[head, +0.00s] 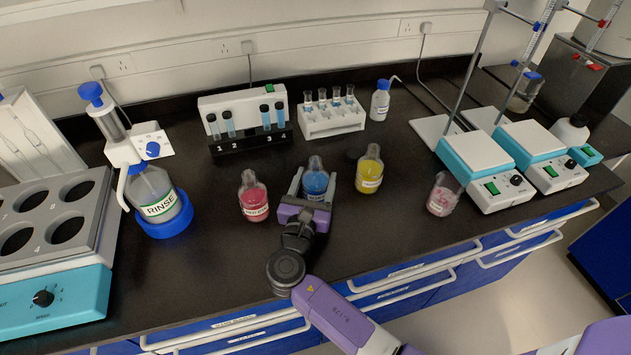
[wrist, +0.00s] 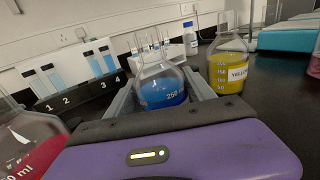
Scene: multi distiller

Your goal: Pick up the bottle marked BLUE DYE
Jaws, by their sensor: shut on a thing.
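The bottle of blue liquid (head: 315,184) stands upright on the dark bench, between a red bottle and a yellow one.
A red bottle (head: 254,197) stands close on the left and a yellow bottle (head: 369,170) close on the right. A pink-stained beaker (head: 443,194) is farther right. Behind are a numbered vial rack (head: 250,140) and a white tube rack (head: 331,121). The bench front is clear.

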